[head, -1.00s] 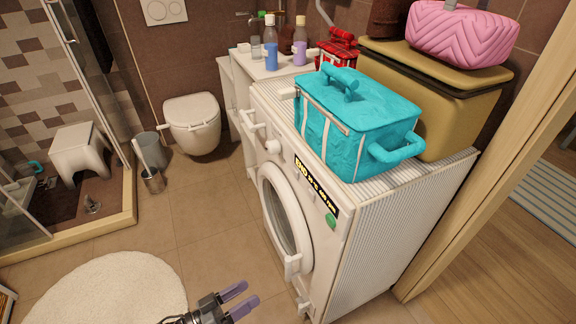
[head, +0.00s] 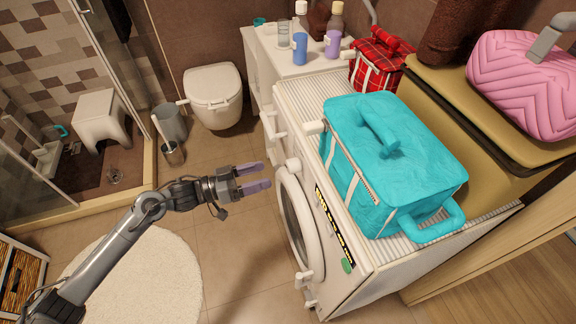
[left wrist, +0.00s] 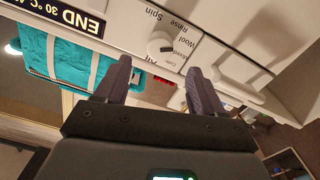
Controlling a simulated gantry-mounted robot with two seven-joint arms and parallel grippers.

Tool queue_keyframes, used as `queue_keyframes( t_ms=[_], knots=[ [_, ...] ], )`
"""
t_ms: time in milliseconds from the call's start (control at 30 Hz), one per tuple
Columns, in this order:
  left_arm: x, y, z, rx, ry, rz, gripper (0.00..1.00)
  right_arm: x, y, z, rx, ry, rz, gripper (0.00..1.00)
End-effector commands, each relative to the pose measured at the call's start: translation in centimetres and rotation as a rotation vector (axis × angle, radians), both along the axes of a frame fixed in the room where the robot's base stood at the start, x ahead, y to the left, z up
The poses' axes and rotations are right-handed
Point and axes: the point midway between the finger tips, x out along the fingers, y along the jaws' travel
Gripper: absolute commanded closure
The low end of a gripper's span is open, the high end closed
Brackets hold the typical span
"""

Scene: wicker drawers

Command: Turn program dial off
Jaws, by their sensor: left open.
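The program dial (left wrist: 160,45) is a round white knob on the washing machine's front panel, ringed by labels such as Spin, Rinse and Wool, which appear upside down in the left wrist view. In the head view the dial (head: 293,165) sits above the round door. My left gripper (head: 265,176) is open and empty, pointing at the panel just left of the dial, with a small gap apparent. In the left wrist view its fingers (left wrist: 158,68) spread to either side below the dial. The exact dial setting is hard to read.
The machine's lit display (left wrist: 82,19) reads END and 30 °C. A turquoise bag (head: 390,150) stands on the machine top. A red plaid bag (head: 378,62) and a cabinet with bottles (head: 300,50) are behind. Open floor lies left of the machine.

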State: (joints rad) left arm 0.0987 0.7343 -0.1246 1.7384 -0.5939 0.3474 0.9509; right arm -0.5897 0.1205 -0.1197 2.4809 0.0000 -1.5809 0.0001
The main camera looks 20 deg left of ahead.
Motion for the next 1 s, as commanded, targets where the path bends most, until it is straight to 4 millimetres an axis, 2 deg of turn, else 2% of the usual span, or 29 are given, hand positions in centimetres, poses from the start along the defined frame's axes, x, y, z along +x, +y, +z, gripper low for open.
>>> queue_keyframes(
  t_ms=[200,433,700,967,1000],
  knots=[
    [2.4,-2.9,-0.2,-0.001,-0.004,-0.001,0.31,0.5,0.0,-1.5,0.0,-0.012,0.0,0.57],
    [4.4,-5.3,-0.2,-0.001,-0.002,0.0,0.31,0.4,0.0,-2.7,0.0,-0.01,0.0,0.57],
    [5.4,-6.5,-0.1,0.0,0.0,0.0,0.31,0.4,0.0,-3.2,-0.001,-0.009,0.001,0.57],
    [5.4,-6.5,-0.1,0.001,0.001,0.0,0.31,0.4,0.0,-3.2,0.0,-0.009,0.001,0.57],
    [5.4,-6.5,-0.1,0.001,0.001,0.0,0.34,0.4,0.0,-3.2,0.0,-0.008,0.001,0.57]
  ],
)
